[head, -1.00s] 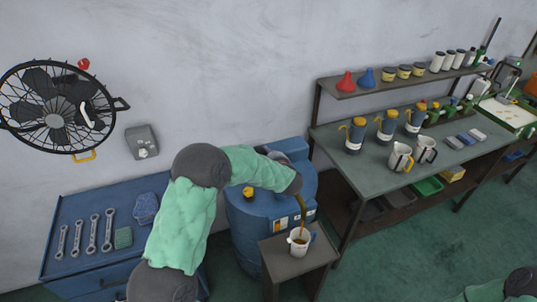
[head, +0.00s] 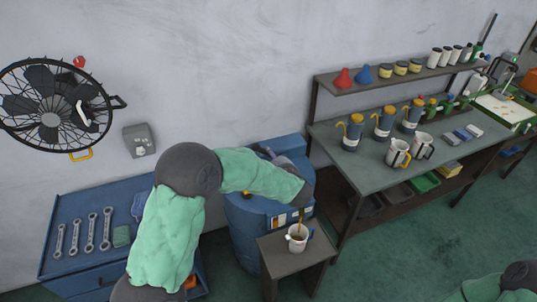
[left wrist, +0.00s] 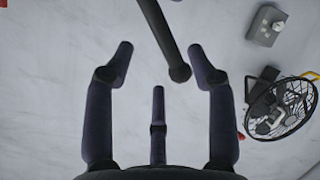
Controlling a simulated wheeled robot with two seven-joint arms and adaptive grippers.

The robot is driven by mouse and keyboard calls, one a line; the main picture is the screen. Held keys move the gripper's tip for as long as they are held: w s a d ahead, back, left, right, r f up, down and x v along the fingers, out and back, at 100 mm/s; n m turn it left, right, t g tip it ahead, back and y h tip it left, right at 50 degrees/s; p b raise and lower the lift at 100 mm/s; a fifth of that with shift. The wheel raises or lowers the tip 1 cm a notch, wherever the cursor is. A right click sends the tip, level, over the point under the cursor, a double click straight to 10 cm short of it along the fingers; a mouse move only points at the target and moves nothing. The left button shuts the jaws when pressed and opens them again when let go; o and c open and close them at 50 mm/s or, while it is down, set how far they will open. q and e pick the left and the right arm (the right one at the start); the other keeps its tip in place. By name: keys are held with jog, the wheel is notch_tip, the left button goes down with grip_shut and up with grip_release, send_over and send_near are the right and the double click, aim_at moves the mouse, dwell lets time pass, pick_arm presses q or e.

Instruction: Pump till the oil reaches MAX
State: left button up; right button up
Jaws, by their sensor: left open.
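A white jug (head: 297,240) stands on a small dark stand in front of the blue oil drum (head: 247,240). Brown oil runs down into the jug in a thin stream (head: 300,215). I cannot read a level or a MAX mark on it. My left arm reaches over the drum, and its wrist hides the top of the stream; the fingers do not show clearly in the head view. In the left wrist view my left gripper (left wrist: 160,70) is open, with a dark rod with a rounded end (left wrist: 178,70), likely the pump lever, between or beyond its fingers. My right gripper is out of view.
A blue cabinet (head: 55,265) with wrenches stands at left. A wall fan (head: 50,120) and a grey box (head: 139,141) hang above. A workbench (head: 370,175) at right holds oil jugs, with funnels and tins on its shelf. Green floor is free in front.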

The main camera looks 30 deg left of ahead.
pick_arm(q)
jog(key=shift+v, duration=2)
jog(key=shift+f, duration=0.1)
jog(key=m+t+b, duration=0.3)
jog(key=t, duration=0.2)
send_near(267, 154)
jog(key=shift+w, duration=0.5)
jog(key=x, duration=1)
jog(key=shift+a+p, duration=0.2)
jog(key=shift+p, duration=0.2)
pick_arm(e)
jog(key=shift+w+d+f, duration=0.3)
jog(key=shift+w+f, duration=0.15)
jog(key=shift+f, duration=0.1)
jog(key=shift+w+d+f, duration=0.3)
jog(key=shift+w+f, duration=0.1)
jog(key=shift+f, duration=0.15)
pick_arm(q)
jog(key=shift+s, duration=0.1)
grip_shut()
